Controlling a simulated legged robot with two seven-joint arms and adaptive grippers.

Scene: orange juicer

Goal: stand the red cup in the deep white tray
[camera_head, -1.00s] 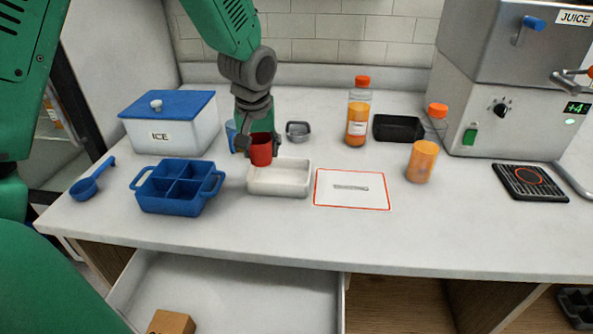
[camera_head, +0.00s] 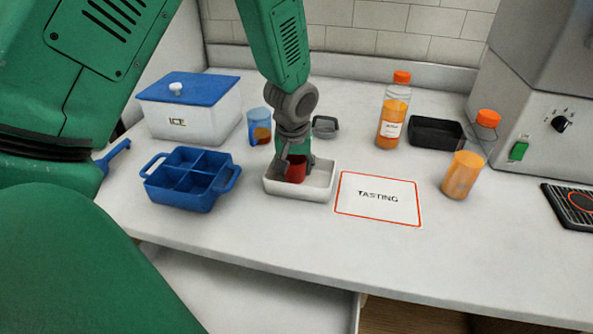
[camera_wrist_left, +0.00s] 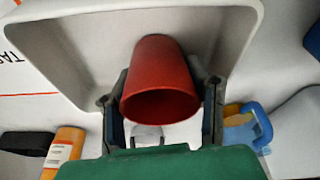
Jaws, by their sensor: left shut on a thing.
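The red cup (camera_head: 296,169) is between the fingers of my left gripper (camera_head: 297,163), inside the outline of the deep white tray (camera_head: 299,193). In the left wrist view the red cup (camera_wrist_left: 160,80) lies between the two fingers of my left gripper (camera_wrist_left: 161,100), which is shut on it. The white tray (camera_wrist_left: 235,45) surrounds the cup's far end there. The cup looks upright and low in the tray. I cannot tell whether its base touches the tray floor. My right gripper is not in view.
A blue divided caddy (camera_head: 187,188) stands left of the tray. The flat TASTING card (camera_head: 378,211) lies right of the tray. Orange bottles (camera_head: 392,124) stand farther right. The counter front is clear.

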